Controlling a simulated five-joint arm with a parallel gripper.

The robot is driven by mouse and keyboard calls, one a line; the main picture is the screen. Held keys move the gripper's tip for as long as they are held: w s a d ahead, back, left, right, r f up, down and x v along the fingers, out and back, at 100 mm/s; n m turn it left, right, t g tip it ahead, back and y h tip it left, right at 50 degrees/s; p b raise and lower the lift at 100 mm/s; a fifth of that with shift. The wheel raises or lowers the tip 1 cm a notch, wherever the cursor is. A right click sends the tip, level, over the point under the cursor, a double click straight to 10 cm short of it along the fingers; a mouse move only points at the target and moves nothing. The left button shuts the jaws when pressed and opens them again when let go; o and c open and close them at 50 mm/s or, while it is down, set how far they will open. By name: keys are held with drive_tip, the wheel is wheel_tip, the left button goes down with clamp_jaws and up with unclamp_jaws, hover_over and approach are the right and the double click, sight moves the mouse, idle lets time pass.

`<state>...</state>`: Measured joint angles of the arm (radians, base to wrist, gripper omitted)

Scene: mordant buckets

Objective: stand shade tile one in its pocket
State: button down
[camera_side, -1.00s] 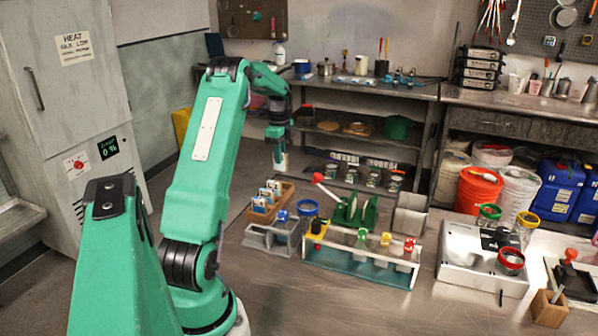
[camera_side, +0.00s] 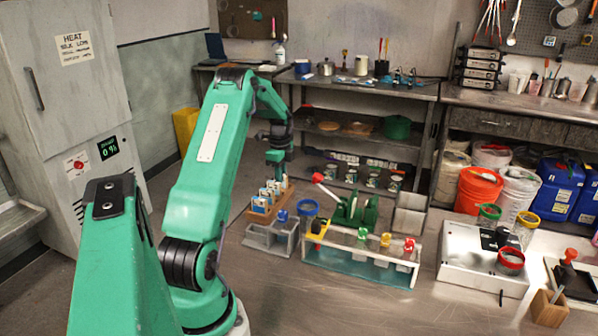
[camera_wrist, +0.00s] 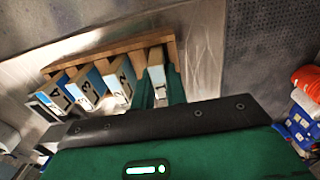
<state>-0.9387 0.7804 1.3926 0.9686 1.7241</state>
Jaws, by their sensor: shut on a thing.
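Several pale shade tiles with blue parts stand in a wooden rack (camera_side: 262,217), left of centre in the side view. In the wrist view the rack (camera_wrist: 110,51) runs across the upper left. Tiles marked 2 (camera_wrist: 117,88) and 3 (camera_wrist: 90,88) stand in it, with another at the left. My gripper (camera_side: 279,178) is low over the rack's far end. In the wrist view my gripper (camera_wrist: 163,92) is shut on the rightmost tile (camera_wrist: 156,66), at the rack's right end. I cannot read its number, and its lower part is hidden.
A grey divided holder (camera_side: 259,239) with a blue clip stands just in front of the rack. A clear-fronted stand (camera_side: 345,262) with coloured clips is to its right, with a green device (camera_side: 352,210) behind it.

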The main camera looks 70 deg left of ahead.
drive_tip(key=shift+f, duration=0.1)
drive_tip(key=c, duration=1.4)
unclamp_jaws()
wheel_tip(320, 180, up, 12)
drive_tip(key=shift+d, duration=0.1)
